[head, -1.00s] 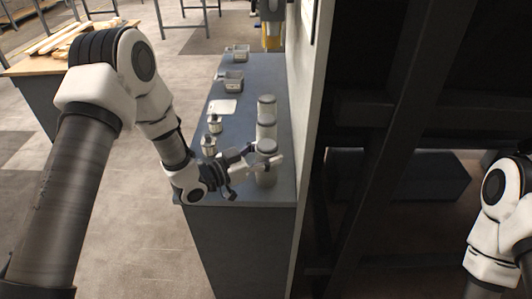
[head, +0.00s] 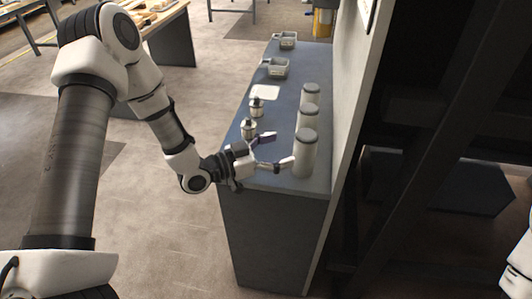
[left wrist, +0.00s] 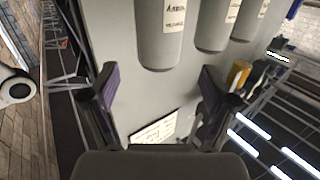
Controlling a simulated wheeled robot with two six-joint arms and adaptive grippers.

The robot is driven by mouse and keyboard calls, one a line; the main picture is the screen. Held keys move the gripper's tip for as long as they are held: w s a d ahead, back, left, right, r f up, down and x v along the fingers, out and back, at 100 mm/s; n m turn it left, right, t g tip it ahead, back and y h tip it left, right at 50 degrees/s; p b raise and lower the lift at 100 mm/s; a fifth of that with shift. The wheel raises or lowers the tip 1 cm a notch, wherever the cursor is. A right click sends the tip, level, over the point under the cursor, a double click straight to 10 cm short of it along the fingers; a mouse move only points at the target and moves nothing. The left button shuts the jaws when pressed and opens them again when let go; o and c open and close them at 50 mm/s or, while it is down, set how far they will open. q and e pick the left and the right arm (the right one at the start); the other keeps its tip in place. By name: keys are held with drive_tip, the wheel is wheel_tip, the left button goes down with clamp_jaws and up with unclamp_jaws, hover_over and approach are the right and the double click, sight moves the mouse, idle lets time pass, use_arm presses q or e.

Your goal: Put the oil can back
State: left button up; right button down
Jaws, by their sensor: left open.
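Two small silver cans with narrow tops stand on the blue-grey counter (head: 235,160), the near one (head: 248,128) and the far one (head: 256,107); they look like oil cans, but I cannot tell for sure. Three taller grey lidded canisters stand in a row to their right, the nearest (head: 305,155) at the front. My left gripper (head: 277,151) is open and empty over the counter's front end, just left of the nearest canister; I cannot tell if a fingertip touches it. In the left wrist view a labelled canister (left wrist: 158,35) shows ahead, between the open fingers (left wrist: 160,82). My right gripper is out of view.
A wooden-topped bench (head: 150,22) stands back left. The floor left of the counter is clear.

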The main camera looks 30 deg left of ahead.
use_arm(q)
drive_tip(key=v, duration=0.4)
drive_tip(key=shift+s+a, duration=0.1)
drive_tip(key=shift+s, duration=0.15)
idle(1.1)
